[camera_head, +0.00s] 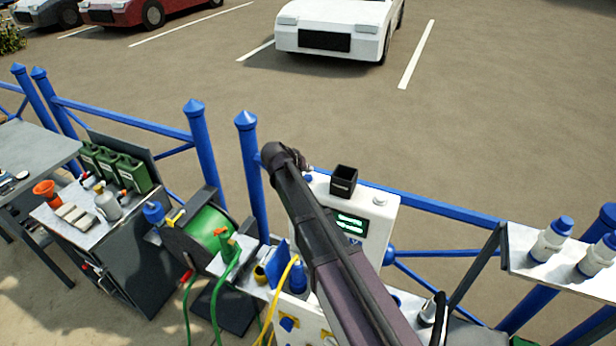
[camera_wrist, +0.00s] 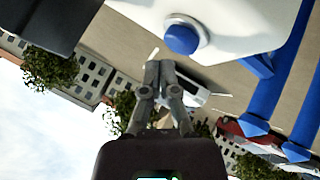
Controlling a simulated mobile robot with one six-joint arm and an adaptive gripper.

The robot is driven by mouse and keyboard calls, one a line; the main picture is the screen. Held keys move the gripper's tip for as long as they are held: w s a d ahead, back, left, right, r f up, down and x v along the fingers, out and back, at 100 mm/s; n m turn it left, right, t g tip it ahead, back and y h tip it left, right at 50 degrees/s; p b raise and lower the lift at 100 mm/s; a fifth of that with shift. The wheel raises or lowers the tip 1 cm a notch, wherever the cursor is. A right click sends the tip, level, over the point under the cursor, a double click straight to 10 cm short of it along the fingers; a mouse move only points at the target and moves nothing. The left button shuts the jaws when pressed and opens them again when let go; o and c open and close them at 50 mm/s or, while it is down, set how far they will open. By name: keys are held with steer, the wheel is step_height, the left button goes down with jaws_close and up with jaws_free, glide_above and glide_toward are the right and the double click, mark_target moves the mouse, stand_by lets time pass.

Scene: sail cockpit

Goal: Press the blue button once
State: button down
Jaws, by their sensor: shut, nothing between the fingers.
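The blue button (camera_wrist: 181,39) is a round cap in a grey ring on a white housing (camera_wrist: 245,25) in the wrist view. In the head view a small blue spot, probably the same button (camera_head: 309,178), shows at the top left of the white box (camera_head: 376,222), beside my arm's end. My gripper (camera_wrist: 160,66) has its fingers together with nothing between them. In the wrist view the fingertips appear just below and left of the button; I cannot tell the gap in depth. In the head view my arm hides most of the gripper and part of the box.
A black open holder (camera_head: 343,181), a lit green display (camera_head: 350,221) and a pale round knob (camera_head: 380,199) are on the white box. Blue railings (camera_head: 450,211) run behind it. A green hose reel (camera_head: 208,232) stands left, and a shelf with white bottles (camera_head: 551,240) right.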

mark_target(308, 178)
steer(key=shift+f, duration=0.15)
stand_by(0.5)
steer(key=shift+f+b, duration=0.3)
steer(key=shift+b, duration=0.15)
steer(key=shift+f+b, duration=0.5)
stand_by(1.0)
steer(key=shift+r, duration=0.15)
steer(key=shift+r+p, duration=0.85)
steer(key=shift+p, duration=0.15)
step_height(308, 178, up, 5)
steer(key=p, duration=0.5)
stand_by(0.3)
steer(key=shift+s+f, duration=0.1)
stand_by(0.9)
